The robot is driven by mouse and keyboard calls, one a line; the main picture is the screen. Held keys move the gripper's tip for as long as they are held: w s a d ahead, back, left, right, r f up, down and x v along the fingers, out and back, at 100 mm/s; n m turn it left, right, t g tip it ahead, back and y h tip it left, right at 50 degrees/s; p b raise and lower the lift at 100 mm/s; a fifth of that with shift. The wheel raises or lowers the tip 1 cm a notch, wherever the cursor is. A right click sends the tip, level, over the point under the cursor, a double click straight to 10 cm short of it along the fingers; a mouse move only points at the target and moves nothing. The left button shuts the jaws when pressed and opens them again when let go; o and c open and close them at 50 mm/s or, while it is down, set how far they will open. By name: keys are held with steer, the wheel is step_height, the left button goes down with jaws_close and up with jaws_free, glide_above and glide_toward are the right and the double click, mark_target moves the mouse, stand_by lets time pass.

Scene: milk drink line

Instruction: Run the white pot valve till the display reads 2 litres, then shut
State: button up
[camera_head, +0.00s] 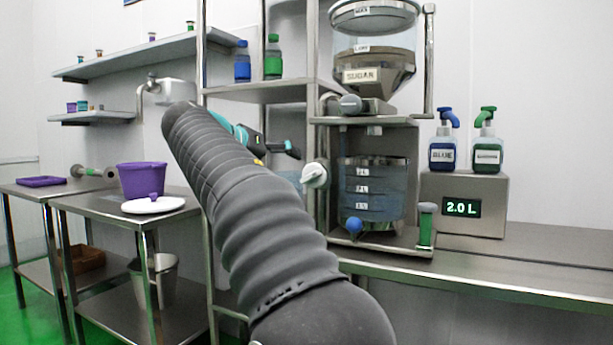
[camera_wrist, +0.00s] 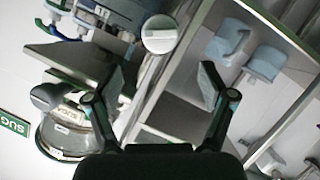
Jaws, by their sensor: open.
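A white round valve knob (camera_head: 314,175) with a raised bar across it sits at the shelf post, left of the clear pot. The same knob shows in the wrist view (camera_wrist: 159,34), ahead of and between my fingertips. I cannot tell from its bar whether the valve is running or shut. The display (camera_head: 461,208) on a steel box reads 2.0 L in green. My gripper (camera_head: 291,150) is open and empty, apart from the knob and slightly above it in the head view. Both open fingers also show in the wrist view (camera_wrist: 165,74).
The clear marked pot (camera_head: 373,190) has a blue knob (camera_head: 353,225) at its base, with a sugar hopper (camera_head: 375,65) above. Two pump bottles (camera_head: 443,145) stand on the box. A purple bucket (camera_head: 141,180) is left.

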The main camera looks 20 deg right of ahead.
mark_target(308, 175)
steer(key=x, duration=1.1)
